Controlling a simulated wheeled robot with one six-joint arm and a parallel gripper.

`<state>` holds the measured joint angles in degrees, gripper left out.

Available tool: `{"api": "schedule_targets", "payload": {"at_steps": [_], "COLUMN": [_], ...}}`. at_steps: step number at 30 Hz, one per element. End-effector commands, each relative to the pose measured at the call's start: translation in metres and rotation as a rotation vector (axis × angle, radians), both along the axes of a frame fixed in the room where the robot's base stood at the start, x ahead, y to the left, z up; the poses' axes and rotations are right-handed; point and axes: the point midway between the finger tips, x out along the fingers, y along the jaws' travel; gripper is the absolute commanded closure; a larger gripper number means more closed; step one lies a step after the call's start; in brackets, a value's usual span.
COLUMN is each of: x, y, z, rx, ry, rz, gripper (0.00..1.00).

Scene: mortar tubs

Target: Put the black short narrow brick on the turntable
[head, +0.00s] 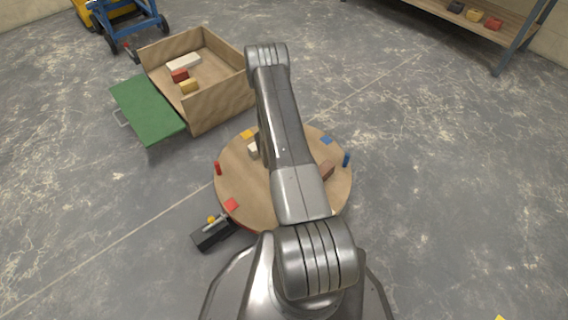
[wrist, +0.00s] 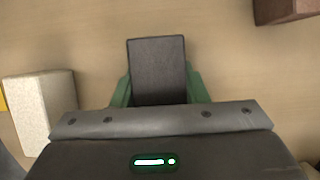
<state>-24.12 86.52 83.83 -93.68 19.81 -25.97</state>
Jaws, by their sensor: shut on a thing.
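The black short narrow brick (wrist: 157,68) is between the green fingers of my gripper (wrist: 158,90) in the wrist view, its far end sticking out past them. My gripper is shut on it. The wooden turntable (head: 240,190) is below my arm in the head view, and its bare wooden top (wrist: 85,35) fills the wrist view's background. The brick is over the turntable; I cannot tell whether it touches the top. In the head view my arm hides the gripper and the black brick.
On the turntable are a white brick (wrist: 38,105), a brown brick (wrist: 288,10), a red peg (head: 217,168), a blue peg (head: 346,159) and coloured squares. A black lever box (head: 213,235) stands beside it. A wooden crate (head: 215,103) holding bricks is behind left; a shelf (head: 440,12) is back right.

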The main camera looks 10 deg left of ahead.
Motion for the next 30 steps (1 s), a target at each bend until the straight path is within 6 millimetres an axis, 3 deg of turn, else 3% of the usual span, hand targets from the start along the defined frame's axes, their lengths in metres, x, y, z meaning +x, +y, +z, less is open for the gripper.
{"api": "schedule_targets", "payload": {"at_steps": [26,27,30], "x": [0.000,0.001,0.001], "y": [0.000,0.000,0.000], "z": [-0.009,-0.009,-0.008], "rx": [0.000,0.000,0.000], "ry": [-0.002,-0.002,-0.002], "rz": [-0.001,-0.001,-0.001], "gripper": [0.96,0.56,0.37]}}
